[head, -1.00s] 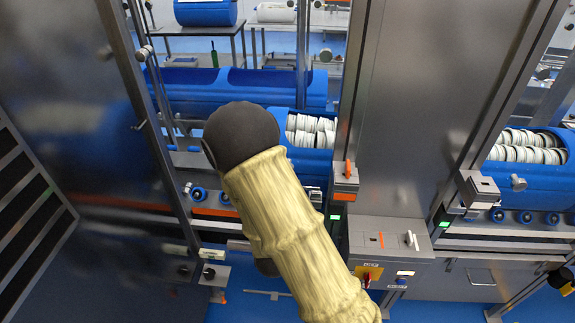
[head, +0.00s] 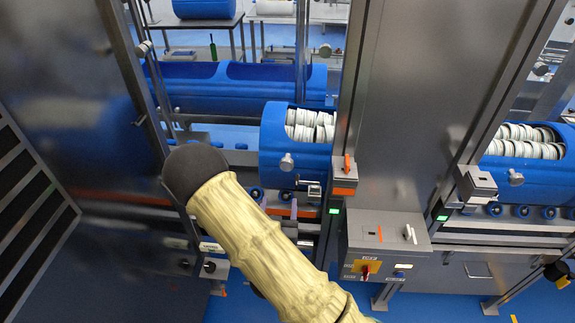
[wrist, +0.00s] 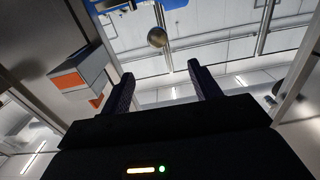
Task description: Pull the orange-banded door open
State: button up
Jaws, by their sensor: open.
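A large glossy dark panel (head: 70,60), with a faint orange-red band (head: 122,199) low across it, fills the left of the head view. It looks like the orange-banded door; I cannot tell how far it stands open. A small hook-like fitting (head: 140,122) sits near its metal edge. In the head view my sleeved arm reaches over the front of the bay, and my gripper is hidden. In the wrist view my gripper (wrist: 161,88) is open, with nothing between its fingers. Beyond them is a round metal knob (wrist: 157,37). An orange-banded block (wrist: 72,80) is left of the fingers.
Blue tubs (head: 272,140) with stacked pale discs stand in the bays. A steel pillar (head: 400,110) divides the bays. An orange-banded latch box (head: 344,185) is on its left edge, above a control box (head: 385,235). A slotted panel (head: 30,205) is far left.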

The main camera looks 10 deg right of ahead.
aim_at(287, 166)
jog(key=b+x, duration=0.5)
jog(key=x, duration=1)
jog(key=shift+w+d+r, duration=0.1)
jog(key=shift+w+d, duration=0.15)
jog(key=shift+d, duration=0.05)
jog(key=shift+w+d, duration=0.2)
jog(key=shift+w, duration=0.45)
jog(key=c, duration=1.3)
grip_shut()
jog(key=shift+s, duration=0.15)
